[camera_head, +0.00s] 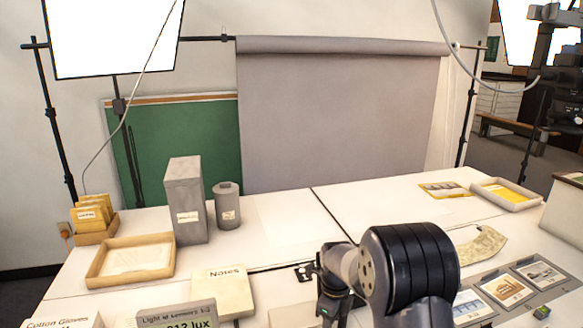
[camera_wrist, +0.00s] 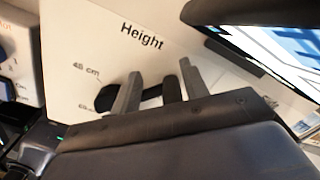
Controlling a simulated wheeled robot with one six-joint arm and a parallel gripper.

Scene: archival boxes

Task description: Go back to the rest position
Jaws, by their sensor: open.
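Behind the fingers is a pale panel (camera_wrist: 85,45) printed "Height" with a "45 cm" mark, seen tilted. A dark rounded shape lies behind the fingers, and I cannot tell what it is. In the head view my arm is folded at the lower right, over the near part of the white table (camera_head: 290,215). The fingers cannot be made out clearly there.
A tall grey box (camera_head: 185,200) and grey canister (camera_head: 228,207) stand at left, near a wooden tray (camera_head: 130,262). A Notes pad (camera_head: 222,290) and lux meter (camera_head: 177,315) are in front. Photo cards (camera_head: 505,288) and a curled sheet (camera_head: 482,245) lie right. The table's middle is clear.

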